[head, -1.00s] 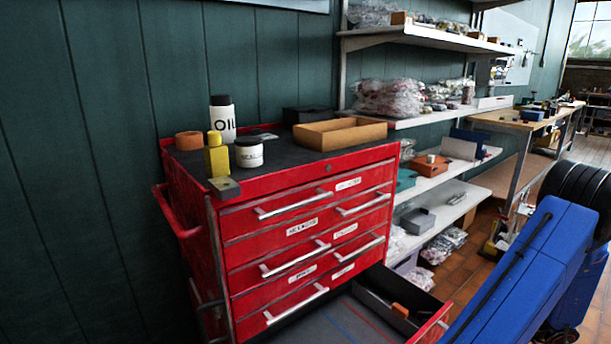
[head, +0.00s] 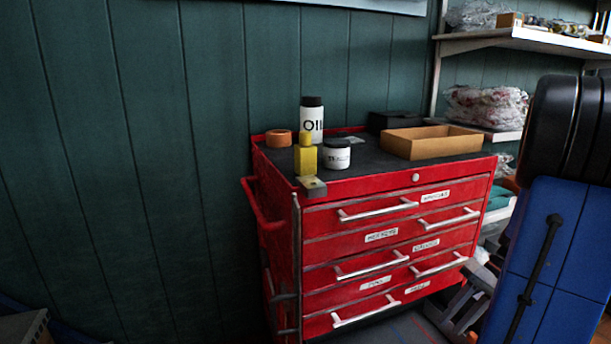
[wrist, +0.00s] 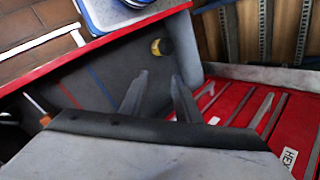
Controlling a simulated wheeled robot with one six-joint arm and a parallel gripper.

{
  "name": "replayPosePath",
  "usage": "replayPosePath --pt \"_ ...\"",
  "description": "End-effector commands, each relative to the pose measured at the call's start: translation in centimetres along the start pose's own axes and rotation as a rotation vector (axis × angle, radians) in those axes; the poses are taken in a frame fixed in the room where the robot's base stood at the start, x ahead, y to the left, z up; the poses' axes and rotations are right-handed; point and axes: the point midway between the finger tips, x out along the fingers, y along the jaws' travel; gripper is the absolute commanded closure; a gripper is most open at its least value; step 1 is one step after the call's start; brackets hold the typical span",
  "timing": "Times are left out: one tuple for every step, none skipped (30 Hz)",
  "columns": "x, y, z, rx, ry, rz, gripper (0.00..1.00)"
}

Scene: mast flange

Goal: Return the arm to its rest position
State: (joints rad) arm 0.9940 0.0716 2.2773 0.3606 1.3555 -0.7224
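My arm's blue link (head: 550,260) and black joint (head: 575,125) stand at the right of the head view. Grey parts low beside the cabinet there seem to be my gripper's end, partly cut off by the link. In the wrist view my gripper (wrist: 160,77) shows two grey fingers with a gap between their tips and nothing held. The fingers are over the open bottom drawer (wrist: 90,85), near the red drawer fronts (wrist: 235,105). A small round yellow-and-dark thing (wrist: 162,47) shows beyond the fingertips.
The red cabinet (head: 400,229) carries an oil bottle (head: 312,122), a yellow bottle (head: 305,158), a white jar (head: 337,155), an orange roll (head: 278,138) and a cardboard tray (head: 430,142). Shelves (head: 520,42) stand behind my arm. The wall at left is clear.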

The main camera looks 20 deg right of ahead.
Motion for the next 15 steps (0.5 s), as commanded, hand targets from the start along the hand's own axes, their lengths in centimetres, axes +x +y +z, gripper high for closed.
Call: replayPosePath --pt "0.3 -1.4 0.3 -0.021 -0.001 0.04 0.7" --pt "0.4 -2.1 0.4 -0.029 -0.001 0.063 0.7" --pt "0.6 -3.1 0.7 -0.04 0.001 0.092 0.7" --pt "0.8 -3.8 0.8 -0.048 0.004 0.114 0.7" --pt "0.9 -4.4 1.0 -0.057 0.006 0.136 0.7" --pt "1.1 -5.3 1.3 -0.068 0.01 0.163 0.7" --pt "1.3 -5.9 1.5 -0.079 0.014 0.183 0.7" --pt "1.4 -6.5 1.7 -0.087 0.02 0.204 0.7" --pt "1.6 -7.3 2.1 -0.101 0.026 0.231 0.7" --pt "1.8 -7.9 2.4 -0.11 0.032 0.25 0.7" --pt "2.0 -8.5 2.6 -0.122 0.039 0.268 0.7" --pt "2.2 -9.2 3.0 -0.135 0.049 0.293 0.7" --pt "2.3 -9.8 3.3 -0.146 0.056 0.311 0.7" --pt "2.5 -10.3 3.5 -0.157 0.065 0.328 0.7" --pt "2.7 -11.1 3.9 -0.171 0.077 0.35 0.7"
